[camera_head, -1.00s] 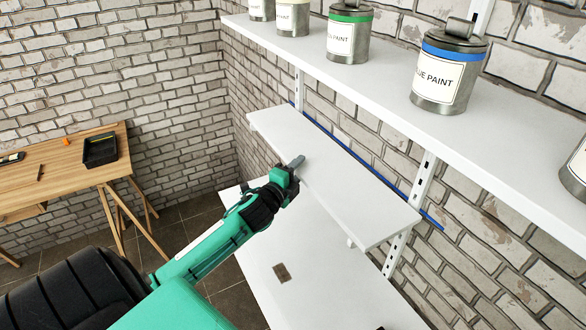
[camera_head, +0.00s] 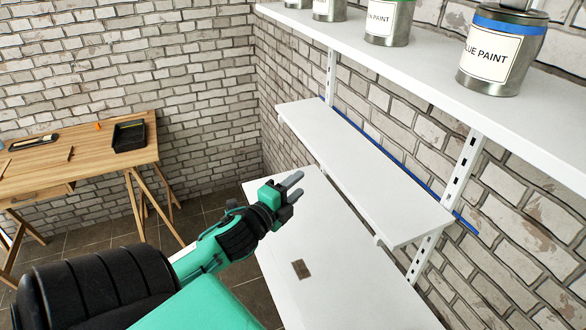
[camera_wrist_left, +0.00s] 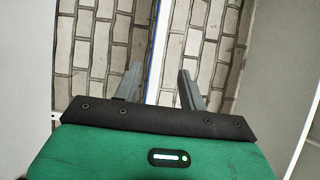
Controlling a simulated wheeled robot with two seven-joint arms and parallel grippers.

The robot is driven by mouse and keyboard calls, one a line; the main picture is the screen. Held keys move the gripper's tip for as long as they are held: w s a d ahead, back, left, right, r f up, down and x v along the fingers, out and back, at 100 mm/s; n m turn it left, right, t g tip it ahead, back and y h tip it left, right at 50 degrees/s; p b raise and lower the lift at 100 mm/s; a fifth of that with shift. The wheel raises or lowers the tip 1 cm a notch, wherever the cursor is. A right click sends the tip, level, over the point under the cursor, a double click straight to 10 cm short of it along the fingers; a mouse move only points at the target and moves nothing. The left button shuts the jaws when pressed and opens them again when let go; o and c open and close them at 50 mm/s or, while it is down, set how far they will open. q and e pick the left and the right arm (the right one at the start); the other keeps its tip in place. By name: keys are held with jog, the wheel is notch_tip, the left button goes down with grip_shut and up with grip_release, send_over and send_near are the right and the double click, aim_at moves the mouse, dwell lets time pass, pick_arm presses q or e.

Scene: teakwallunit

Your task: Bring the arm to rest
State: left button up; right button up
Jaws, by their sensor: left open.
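My left gripper (camera_head: 294,184) is open, with nothing between its fingers. In the head view it is in front of the near left edge of the middle white shelf (camera_head: 350,170) and over the lower white shelf (camera_head: 325,245). In the left wrist view its two grey fingers (camera_wrist_left: 160,85) stand apart, with brick wall and a white upright behind them. My green and black left arm comes in from the lower left. My right gripper is in neither view.
Several paint cans, one labelled blue paint (camera_head: 492,55), stand on the top white shelf (camera_head: 440,85). A small brown piece (camera_head: 301,269) lies on the lower shelf. A wooden table (camera_head: 90,165) with a black tray (camera_head: 129,136) stands at the left. Floor shows between table and shelves.

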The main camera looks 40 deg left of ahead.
pick_arm(q)
jog(key=shift+s, duration=0.3)
jog(key=s+d+f+n+g, duration=0.5)
jog(key=s+f+n, duration=0.1)
jog(key=f, duration=0.3)
jog(key=s+d+f+n+g, duration=0.5)
jog(key=s+d+f+n, duration=0.1)
jog(key=f, duration=0.3)
jog(key=s+d+f+n+g+h, duration=0.2)
jog(key=s+d+n+g, duration=0.15)
jog(key=s+d, duration=0.45)
notch_tip(320, 180, down, 31)
jog(key=g, duration=0.2)
jog(key=s+a+f, duration=0.2)
jog(key=s+f, duration=0.7)
jog(key=f, duration=0.1)
jog(key=s+a+f+m+g, duration=0.1)
jog(key=s+f, duration=0.9)
jog(key=shift+s+a, duration=0.25)
jog(key=shift+a, duration=0.1)
